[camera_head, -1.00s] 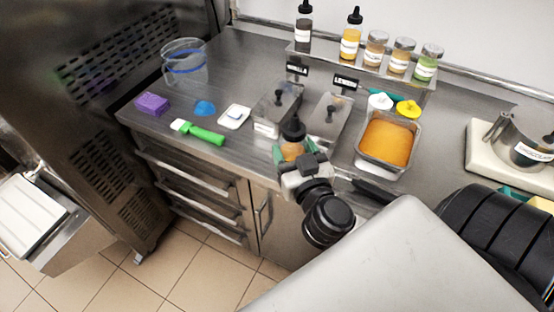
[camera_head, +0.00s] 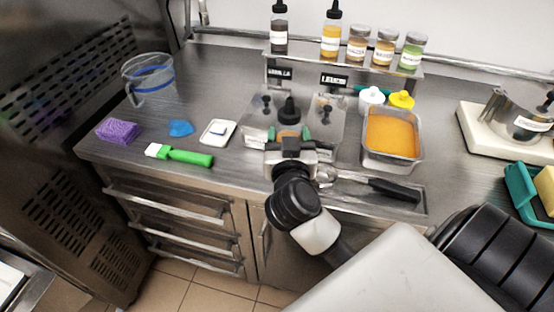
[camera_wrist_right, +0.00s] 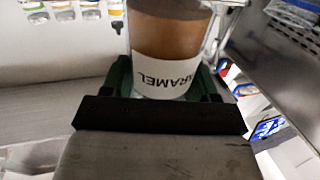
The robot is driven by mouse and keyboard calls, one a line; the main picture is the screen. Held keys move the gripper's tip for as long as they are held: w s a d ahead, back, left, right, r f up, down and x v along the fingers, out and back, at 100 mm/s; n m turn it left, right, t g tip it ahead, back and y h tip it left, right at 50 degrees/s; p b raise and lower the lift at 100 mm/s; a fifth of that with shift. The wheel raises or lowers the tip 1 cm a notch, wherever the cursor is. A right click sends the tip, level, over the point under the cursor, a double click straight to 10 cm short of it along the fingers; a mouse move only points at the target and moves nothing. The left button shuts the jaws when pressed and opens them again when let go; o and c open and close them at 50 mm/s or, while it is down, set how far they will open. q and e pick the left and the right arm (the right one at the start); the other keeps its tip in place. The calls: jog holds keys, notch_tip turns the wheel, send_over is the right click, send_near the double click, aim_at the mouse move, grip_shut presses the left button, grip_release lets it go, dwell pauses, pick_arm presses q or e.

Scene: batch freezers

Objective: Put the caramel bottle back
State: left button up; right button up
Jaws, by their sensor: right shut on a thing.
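My right gripper (camera_head: 289,139) is shut on the caramel bottle (camera_head: 289,112), which has a black nozzle cap. In the right wrist view the caramel bottle (camera_wrist_right: 168,55) is brown with a white label reading CARAMEL, between the green fingers. In the head view the bottle is in front of the lidded steel containers, and its lower part is hidden by the gripper. A raised steel shelf (camera_head: 345,62) at the back holds a dark bottle (camera_head: 279,30), a yellow bottle (camera_head: 331,32) and several small jars. My left gripper is not in view.
Lidded steel containers (camera_head: 253,116) stand behind the bottle. A pan of orange mix (camera_head: 391,137) is to the right. A scale (camera_head: 478,130) with a pot is at the right.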

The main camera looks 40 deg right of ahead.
jog(key=shift+w+a+f, duration=0.8)
notch_tip(320, 180, down, 4)
jog(key=shift+b, duration=1)
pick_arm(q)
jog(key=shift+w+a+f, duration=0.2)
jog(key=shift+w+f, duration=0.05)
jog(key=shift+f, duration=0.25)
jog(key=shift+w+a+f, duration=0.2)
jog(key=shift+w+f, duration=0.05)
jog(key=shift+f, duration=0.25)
pick_arm(e)
jog(key=shift+r, duration=0.1)
jog(key=o, duration=0.9)
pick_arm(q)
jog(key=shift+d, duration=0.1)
pick_arm(e)
jog(key=shift+o, duration=0.2)
